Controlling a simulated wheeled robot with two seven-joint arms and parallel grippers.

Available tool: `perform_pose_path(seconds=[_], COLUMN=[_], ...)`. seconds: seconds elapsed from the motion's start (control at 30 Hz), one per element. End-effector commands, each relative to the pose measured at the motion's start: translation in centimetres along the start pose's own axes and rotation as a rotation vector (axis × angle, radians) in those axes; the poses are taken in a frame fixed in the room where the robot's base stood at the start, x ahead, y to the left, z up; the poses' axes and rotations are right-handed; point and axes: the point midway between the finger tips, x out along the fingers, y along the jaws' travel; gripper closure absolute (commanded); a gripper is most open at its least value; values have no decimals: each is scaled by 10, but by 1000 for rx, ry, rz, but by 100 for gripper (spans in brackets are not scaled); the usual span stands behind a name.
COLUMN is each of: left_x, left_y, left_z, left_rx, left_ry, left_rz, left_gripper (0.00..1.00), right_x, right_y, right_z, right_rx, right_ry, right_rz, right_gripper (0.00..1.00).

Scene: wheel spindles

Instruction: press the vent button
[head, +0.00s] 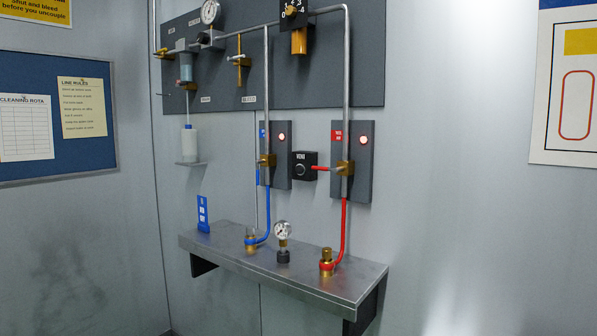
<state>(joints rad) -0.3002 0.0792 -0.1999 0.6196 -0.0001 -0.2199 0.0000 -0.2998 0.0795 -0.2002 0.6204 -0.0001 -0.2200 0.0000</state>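The vent button (299,171) is a round dark knob on a small black box labelled "VENT" (304,160). The box is fixed to the wall between two grey valve panels, above the steel shelf. The red handle of the right panel's brass valve (343,168) reaches left, close to the box's right side. I cannot tell whether the button is pressed in. Neither of my grippers is in the head view.
A steel shelf (225,250) juts out below, carrying a small gauge (282,230), brass fittings with blue (267,215) and red (343,235) hoses, and a blue tag (203,213). Pipes run down from the dark upper board (360,80).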

Motion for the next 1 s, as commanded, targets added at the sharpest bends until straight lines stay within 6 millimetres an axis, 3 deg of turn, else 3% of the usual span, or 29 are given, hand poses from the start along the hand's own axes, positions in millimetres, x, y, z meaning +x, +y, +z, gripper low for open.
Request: perform_pose_path(seconds=[0.03, 0.17, 1.0], left_x=[0, 0, 0], left_y=[0, 0, 0], left_z=[0, 0, 1], left_rx=[0, 0, 0], left_ry=[0, -1, -1], left_rz=[0, 0, 1], left_gripper=[82, 100, 100], right_x=[0, 0, 0], right_y=[0, 0, 0], right_z=[0, -1, -1], right_rx=[0, 0, 0], right_ry=[1, 1, 2], right_rz=[0, 0, 0], right_gripper=[100, 100, 100])
